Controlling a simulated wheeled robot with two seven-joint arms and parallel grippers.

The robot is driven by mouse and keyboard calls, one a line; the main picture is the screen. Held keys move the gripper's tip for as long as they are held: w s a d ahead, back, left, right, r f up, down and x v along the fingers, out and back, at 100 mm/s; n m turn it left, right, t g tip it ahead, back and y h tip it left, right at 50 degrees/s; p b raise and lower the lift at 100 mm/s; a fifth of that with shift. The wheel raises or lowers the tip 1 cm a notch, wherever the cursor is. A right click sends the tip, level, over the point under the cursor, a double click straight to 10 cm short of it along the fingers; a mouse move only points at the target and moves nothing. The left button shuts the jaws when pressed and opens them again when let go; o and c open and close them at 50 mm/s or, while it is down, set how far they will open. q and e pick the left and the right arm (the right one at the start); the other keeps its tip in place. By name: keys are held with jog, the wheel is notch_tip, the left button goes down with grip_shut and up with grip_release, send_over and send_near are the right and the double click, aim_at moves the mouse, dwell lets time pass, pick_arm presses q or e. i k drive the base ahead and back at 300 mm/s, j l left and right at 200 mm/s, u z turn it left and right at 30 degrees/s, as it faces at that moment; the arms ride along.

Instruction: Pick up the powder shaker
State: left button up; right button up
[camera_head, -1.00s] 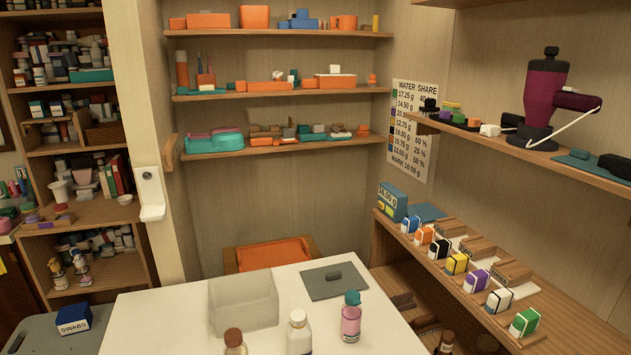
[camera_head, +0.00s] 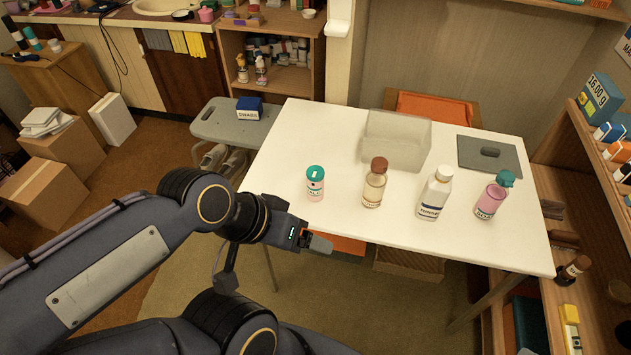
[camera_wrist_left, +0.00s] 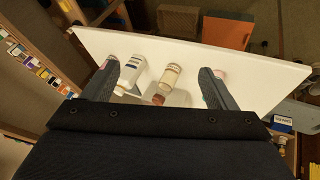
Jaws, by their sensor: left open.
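The powder shaker (camera_head: 315,184), a short pink bottle with a teal top and a small label, stands upright near the left side of the white table (camera_head: 330,130). My left gripper (camera_head: 318,243) is just off the table's front edge, below the shaker in the head view and apart from it. In the left wrist view the gripper (camera_wrist_left: 158,68) is open, with nothing held between its fingers. A bit of pink, likely the shaker (camera_wrist_left: 219,73), shows by the right finger, mostly hidden. My right gripper is not in view.
Right of the shaker stand a brown-capped bottle (camera_head: 375,184), a white bottle (camera_head: 434,194) and a taller pink bottle with a teal cap (camera_head: 492,197). A clear bin (camera_head: 397,140) and a grey mat (camera_head: 488,155) lie behind. A grey stool (camera_head: 222,127) stands left.

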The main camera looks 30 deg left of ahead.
aim_at(314, 191)
jog(key=k+j+z, duration=0.1)
jog(key=j+z, duration=0.3)
jog(key=j, duration=2.9)
